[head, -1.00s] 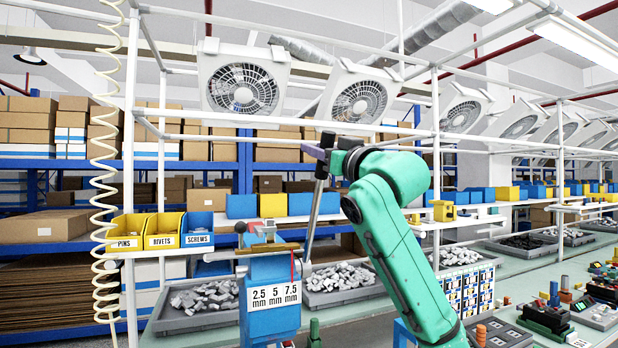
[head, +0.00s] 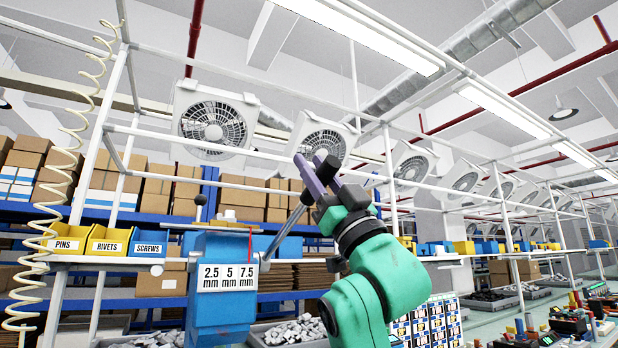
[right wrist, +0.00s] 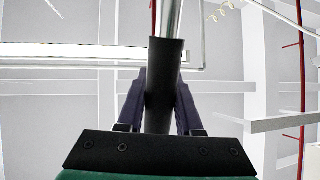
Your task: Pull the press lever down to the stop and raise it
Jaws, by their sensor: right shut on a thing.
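The blue press (head: 222,318) stands at lower left of centre in the head view, with a white 2.5, 5 and 7.5 mm label on it. Its metal lever (head: 286,232) slants up to the right from the press and ends in a black grip. My right gripper (head: 318,174), with purple fingers, is shut on that grip at the raised end. In the right wrist view the black grip (right wrist: 165,75) runs between the two fingers, and the bare metal rod goes on beyond it. My left gripper is not in view.
Yellow and blue bins (head: 108,244) marked PINS, RIVETS and SCREWS sit left of the press. A coiled cream hose (head: 62,165) hangs at far left. White frame posts and fans (head: 213,124) stand behind. Trays of grey parts (head: 298,330) lie beyond the press.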

